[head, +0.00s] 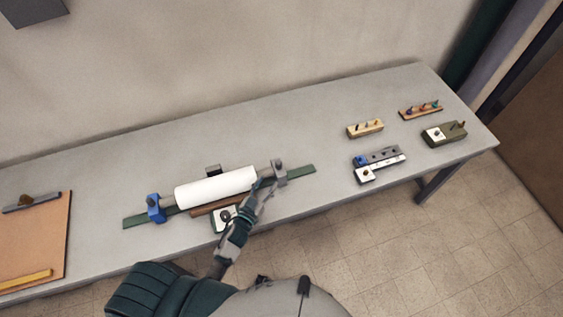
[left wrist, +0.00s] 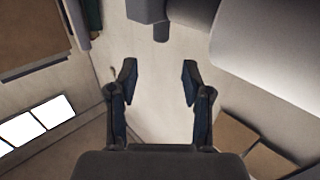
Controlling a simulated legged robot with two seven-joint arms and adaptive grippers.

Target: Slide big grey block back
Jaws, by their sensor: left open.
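The big grey block (head: 279,173) stands upright at the right end of a green rail (head: 302,171), beside the right end of a white roll (head: 216,187). My left gripper (head: 265,184) reaches over the front of the rail, just left of the grey block. I cannot tell from the head view whether it touches the block. In the left wrist view my left gripper (left wrist: 158,82) is open, with nothing between its fingertips. My right gripper is not in view.
A blue block (head: 155,208) stands at the rail's left end. A white-topped green device (head: 226,218) sits in front of the roll. Several small blocks and holders, including a grey strip (head: 379,160), lie at the right. An orange board (head: 32,240) lies at the left.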

